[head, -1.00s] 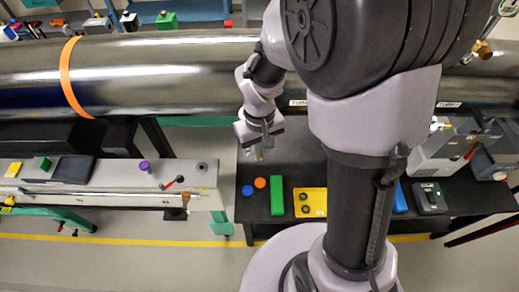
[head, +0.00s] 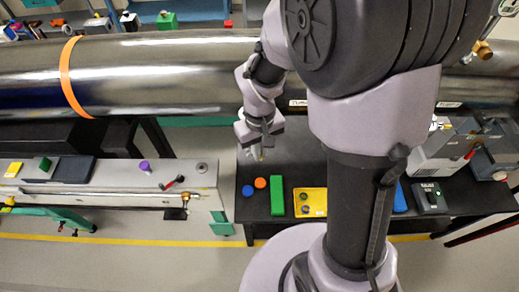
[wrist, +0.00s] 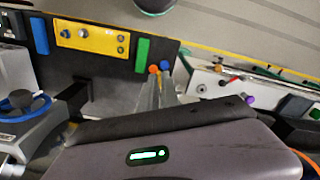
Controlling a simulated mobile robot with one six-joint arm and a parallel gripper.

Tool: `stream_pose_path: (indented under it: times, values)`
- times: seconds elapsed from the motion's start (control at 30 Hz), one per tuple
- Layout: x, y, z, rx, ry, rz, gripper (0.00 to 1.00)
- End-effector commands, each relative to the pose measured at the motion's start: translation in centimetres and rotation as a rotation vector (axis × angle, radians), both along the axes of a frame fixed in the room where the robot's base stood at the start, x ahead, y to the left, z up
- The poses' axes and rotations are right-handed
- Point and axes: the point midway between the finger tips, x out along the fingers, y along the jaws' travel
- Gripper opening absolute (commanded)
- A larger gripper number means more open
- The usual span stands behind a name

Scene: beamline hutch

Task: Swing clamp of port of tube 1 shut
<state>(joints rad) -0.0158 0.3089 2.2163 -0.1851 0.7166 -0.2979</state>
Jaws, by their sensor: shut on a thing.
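My gripper (head: 257,154) points down just in front of the tube, above the dark bench. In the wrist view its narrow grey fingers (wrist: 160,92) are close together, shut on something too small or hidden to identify.
The dark bench (head: 290,160) holds a blue disc (head: 247,190), an orange disc (head: 260,183), a green block (head: 277,195) and a yellow plate (head: 312,192). A grey bench (head: 120,178) with a purple knob (head: 144,166) stands left. A blue-ringed device (wrist: 20,105) is at left in the wrist view.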

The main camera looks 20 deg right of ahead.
Motion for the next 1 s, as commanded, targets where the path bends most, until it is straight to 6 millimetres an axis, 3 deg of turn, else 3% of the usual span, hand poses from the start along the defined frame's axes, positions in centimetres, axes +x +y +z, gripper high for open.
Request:
stream_pose_path:
  times: [0.37, 1.0]
  values:
    - [0.3, -1.4, 0.1, 0.000, -0.003, 0.115, 0.00]
    - [3.5, -7.3, 0.3, -0.001, -0.002, 0.699, 0.00]
